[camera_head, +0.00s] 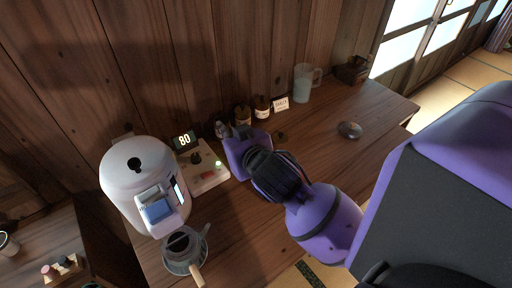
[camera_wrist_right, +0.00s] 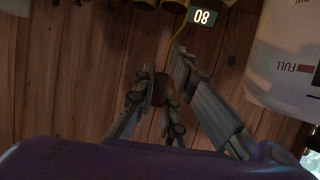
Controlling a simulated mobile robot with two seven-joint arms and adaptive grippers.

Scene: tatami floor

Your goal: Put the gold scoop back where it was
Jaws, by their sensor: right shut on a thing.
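My right arm reaches in from the right in the head view, and its purple wrist hides its fingers there. In the right wrist view my right gripper (camera_wrist_right: 165,95) is closed around a thin gold-yellow rod, the gold scoop (camera_wrist_right: 180,33), whose line runs up from between the fingers. A short dark cylindrical piece (camera_wrist_right: 160,88) shows between the fingers; I cannot tell whether it belongs to the scoop. The scoop's bowl cannot be made out, and the scoop is hidden in the head view. My left gripper is not in view.
A white machine (camera_head: 138,165) stands left on the wooden table, beside a control panel (camera_head: 207,181) and an "80" display (camera_head: 184,140). A wooden-handled pot (camera_head: 184,260) is in front. A small bowl (camera_head: 350,130) sits right.

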